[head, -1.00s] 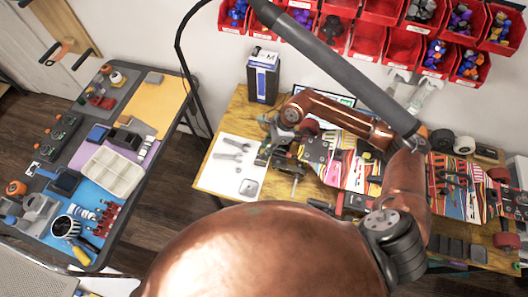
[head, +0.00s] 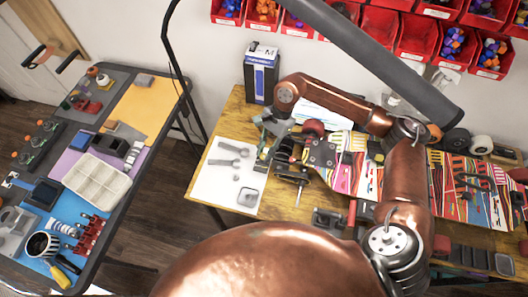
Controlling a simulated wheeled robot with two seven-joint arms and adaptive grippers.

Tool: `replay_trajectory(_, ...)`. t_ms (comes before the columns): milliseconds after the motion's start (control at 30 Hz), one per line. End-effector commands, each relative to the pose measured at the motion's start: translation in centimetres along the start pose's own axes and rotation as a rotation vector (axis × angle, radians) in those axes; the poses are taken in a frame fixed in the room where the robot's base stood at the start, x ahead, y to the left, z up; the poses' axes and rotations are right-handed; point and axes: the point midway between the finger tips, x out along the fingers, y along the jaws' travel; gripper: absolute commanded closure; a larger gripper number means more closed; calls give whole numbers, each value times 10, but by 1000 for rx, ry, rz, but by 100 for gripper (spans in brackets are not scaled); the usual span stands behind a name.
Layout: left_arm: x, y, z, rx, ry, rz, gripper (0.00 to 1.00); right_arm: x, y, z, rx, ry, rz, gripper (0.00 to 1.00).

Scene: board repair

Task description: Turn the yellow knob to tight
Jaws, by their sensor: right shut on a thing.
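My right arm comes in from the right. Its gripper (head: 267,143) points down at the left part of the wooden workbench, beside a dark clamp-like device (head: 291,172). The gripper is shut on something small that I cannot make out. No yellow knob can be told apart here; the gripper and wrist may cover it. A dark grey square plate (head: 322,153) lies just right of the device. My left gripper is out of view.
A white sheet with tool shapes (head: 220,185) lies left of the gripper. Striped mats with tools (head: 465,180) cover the right of the bench. A side table with a pale tray (head: 97,182) stands left.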

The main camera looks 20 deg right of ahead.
Motion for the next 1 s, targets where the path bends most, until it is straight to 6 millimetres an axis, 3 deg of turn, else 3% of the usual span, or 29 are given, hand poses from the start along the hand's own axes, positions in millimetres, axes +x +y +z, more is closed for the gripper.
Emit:
replay_trajectory(400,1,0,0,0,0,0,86,-1,-2,-1,-7,3,-3,100)
replay_trajectory(433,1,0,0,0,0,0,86,-1,-2,-1,-6,3,-3,80)
replay_trajectory(667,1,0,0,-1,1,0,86,-1,-1,-1,-6,2,-1,64)
replay_trajectory(1000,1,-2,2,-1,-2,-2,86,-3,0,-1,-5,2,0,63)
